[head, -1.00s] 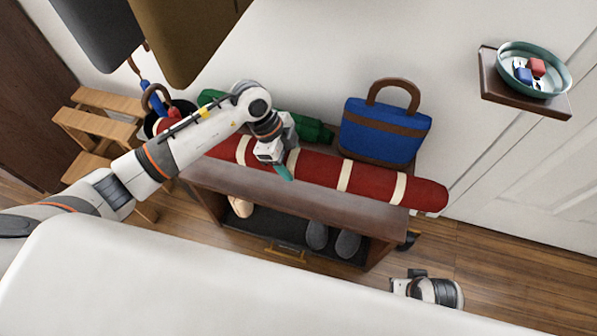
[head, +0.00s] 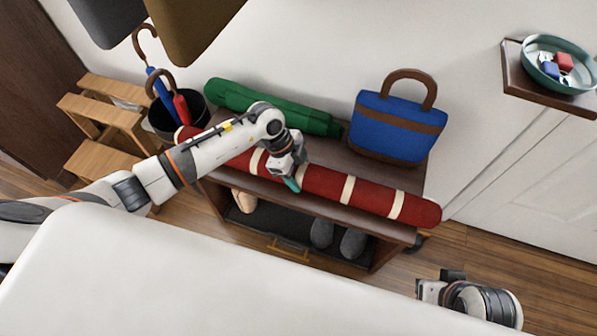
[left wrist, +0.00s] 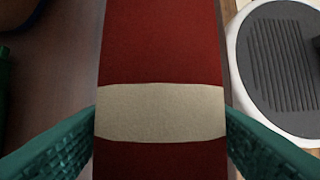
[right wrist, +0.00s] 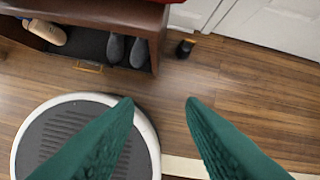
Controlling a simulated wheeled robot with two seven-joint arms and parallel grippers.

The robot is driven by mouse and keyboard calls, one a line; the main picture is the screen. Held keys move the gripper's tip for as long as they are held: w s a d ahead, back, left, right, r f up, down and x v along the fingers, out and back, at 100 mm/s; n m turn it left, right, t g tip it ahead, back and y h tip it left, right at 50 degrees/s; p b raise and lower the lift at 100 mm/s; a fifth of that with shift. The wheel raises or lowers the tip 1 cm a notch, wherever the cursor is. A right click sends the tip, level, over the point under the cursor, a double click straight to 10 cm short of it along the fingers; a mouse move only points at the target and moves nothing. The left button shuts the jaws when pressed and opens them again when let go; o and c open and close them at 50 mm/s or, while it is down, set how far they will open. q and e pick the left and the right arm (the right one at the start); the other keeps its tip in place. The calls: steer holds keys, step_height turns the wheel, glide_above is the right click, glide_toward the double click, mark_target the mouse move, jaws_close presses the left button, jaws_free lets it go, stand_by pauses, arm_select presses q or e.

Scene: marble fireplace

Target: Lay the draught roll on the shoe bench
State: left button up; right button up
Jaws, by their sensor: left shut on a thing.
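The draught roll (head: 322,183) is a long dark red cylinder with cream bands. In the head view it lies lengthwise along the front part of the shoe bench's brown top (head: 345,157); I cannot tell whether it touches the top. My left gripper (head: 291,183) is shut on the roll near its middle. In the left wrist view its teal fingers flank the roll (left wrist: 160,45) at a cream band. My arm hides part of the roll's left half. My right gripper (right wrist: 160,105) is open and empty; in the head view it is low at the right (head: 430,288), away from the bench.
A green roll (head: 265,105) and a blue bag (head: 397,125) are at the back of the bench. Shoes (head: 335,237) sit on its lower shelf. A black umbrella bin (head: 160,122) and wooden steps (head: 95,160) stand left. A wall shelf (head: 520,75) holds a teal bowl (head: 535,65).

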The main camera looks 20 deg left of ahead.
arm_select(q)
steer(key=o, duration=1.4)
steer(key=shift+r, duration=0.25)
steer(key=p+v, duration=0.3)
steer(key=v, duration=0.8)
steer(key=shift+a+r, duration=0.15)
steer(key=shift+r, duration=0.2)
arm_select(e)
steer(key=s+x, duration=0.1)
steer(key=x, duration=0.9)
steer(key=shift+s+f+g, duration=0.2)
steer(key=shift+f+g, duration=0.1)
steer(key=shift+f, duration=0.3)
steer(key=shift+a, duration=0.1)
